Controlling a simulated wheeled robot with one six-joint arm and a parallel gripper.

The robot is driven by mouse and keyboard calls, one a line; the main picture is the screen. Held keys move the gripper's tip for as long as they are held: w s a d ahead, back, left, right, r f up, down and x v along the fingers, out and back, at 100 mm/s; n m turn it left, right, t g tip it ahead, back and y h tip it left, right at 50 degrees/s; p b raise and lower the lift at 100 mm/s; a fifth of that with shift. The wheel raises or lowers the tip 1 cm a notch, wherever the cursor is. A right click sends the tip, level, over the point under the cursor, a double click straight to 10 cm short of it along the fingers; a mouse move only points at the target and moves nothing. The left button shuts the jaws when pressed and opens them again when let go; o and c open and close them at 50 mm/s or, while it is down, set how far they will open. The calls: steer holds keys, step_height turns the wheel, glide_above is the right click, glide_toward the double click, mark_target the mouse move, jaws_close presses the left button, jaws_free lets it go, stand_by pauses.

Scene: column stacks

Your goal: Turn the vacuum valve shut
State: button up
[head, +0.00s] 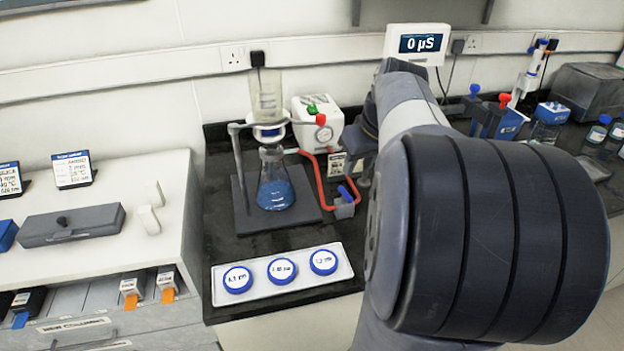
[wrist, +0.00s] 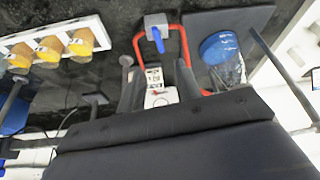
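The vacuum valve is a small grey block with a blue lever (head: 345,193), on the black bench right of the flask. In the wrist view its grey block (wrist: 156,20) stands near the top, with the blue lever (wrist: 158,42) pointing down the picture. Red tubing (wrist: 139,42) meets the block from both sides. My gripper (wrist: 158,76) is open and empty, with dark fingers left and right below the lever, apart from it.
A flask of blue liquid (head: 276,188) in a clamp stand and a white pump (head: 318,122) with a gauge stand close by. Several amber vials (wrist: 80,42) stand at the left of the wrist view.

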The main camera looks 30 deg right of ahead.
mark_target(344, 191)
steer(key=x, duration=1.1)
steer(key=shift+w+r, duration=0.1)
steer(key=shift+w, duration=0.05)
steer(key=shift+c, duration=0.4)
jaws_close()
